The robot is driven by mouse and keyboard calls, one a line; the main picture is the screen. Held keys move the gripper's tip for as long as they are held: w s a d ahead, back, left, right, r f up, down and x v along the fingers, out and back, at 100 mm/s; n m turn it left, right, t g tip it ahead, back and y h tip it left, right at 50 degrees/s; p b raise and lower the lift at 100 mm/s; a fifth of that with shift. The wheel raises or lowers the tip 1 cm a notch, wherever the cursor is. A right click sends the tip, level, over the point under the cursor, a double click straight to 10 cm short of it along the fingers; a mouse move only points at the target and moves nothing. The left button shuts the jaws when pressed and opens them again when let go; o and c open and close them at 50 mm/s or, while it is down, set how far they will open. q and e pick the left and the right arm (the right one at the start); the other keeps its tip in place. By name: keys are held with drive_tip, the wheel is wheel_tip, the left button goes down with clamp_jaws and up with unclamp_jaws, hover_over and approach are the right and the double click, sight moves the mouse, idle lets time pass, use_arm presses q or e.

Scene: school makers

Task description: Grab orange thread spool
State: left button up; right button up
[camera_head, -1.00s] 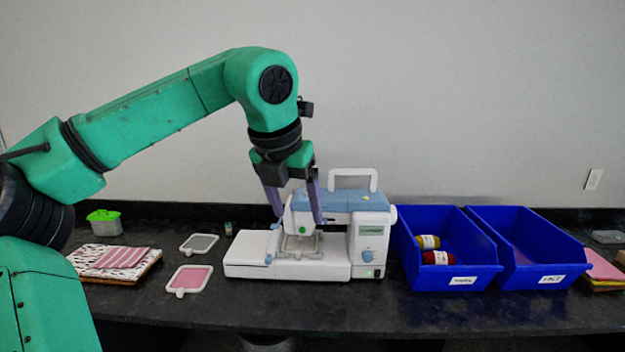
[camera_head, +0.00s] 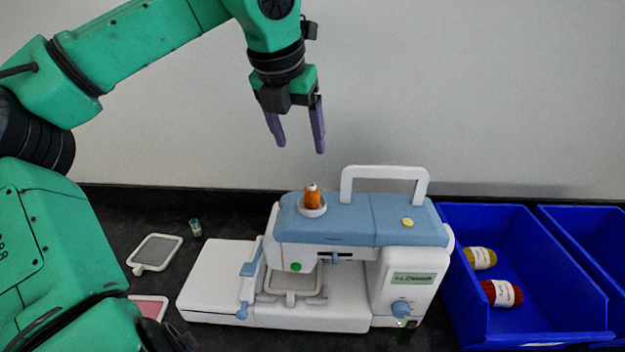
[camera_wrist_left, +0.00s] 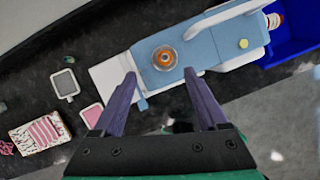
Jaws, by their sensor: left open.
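The orange thread spool (camera_head: 312,196) stands upright in a white round holder on the blue top of the sewing machine (camera_head: 345,228). In the left wrist view the spool (camera_wrist_left: 165,57) is seen from above, ahead of the fingers and between their lines. My left gripper (camera_head: 301,149) is open and empty, in the air above the spool and apart from it. Its two purple fingers also show in the left wrist view (camera_wrist_left: 159,76). My right gripper is not in view.
The machine's white carry handle (camera_head: 385,173) rises right of the spool. A blue bin (camera_head: 545,318) with yellow and red yarn stands at right, with another bin (camera_head: 590,235) beside it. A small thread spool (camera_head: 195,228) and framed hoops (camera_head: 155,252) lie left. The air around the gripper is clear.

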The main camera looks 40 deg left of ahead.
use_arm(q)
drive_tip(key=p, duration=0.2)
hover_over(311, 186)
drive_tip(key=s, duration=0.2)
drive_tip(key=f, duration=0.6)
drive_tip(key=shift+s+d+f, duration=0.15)
drive_tip(key=shift+d, duration=0.2)
drive_tip(key=p+x, duration=0.3)
drive_tip(key=x, duration=0.3)
drive_tip(key=shift+f, duration=0.35)
drive_tip(key=shift+w, duration=0.25)
clamp_jaws()
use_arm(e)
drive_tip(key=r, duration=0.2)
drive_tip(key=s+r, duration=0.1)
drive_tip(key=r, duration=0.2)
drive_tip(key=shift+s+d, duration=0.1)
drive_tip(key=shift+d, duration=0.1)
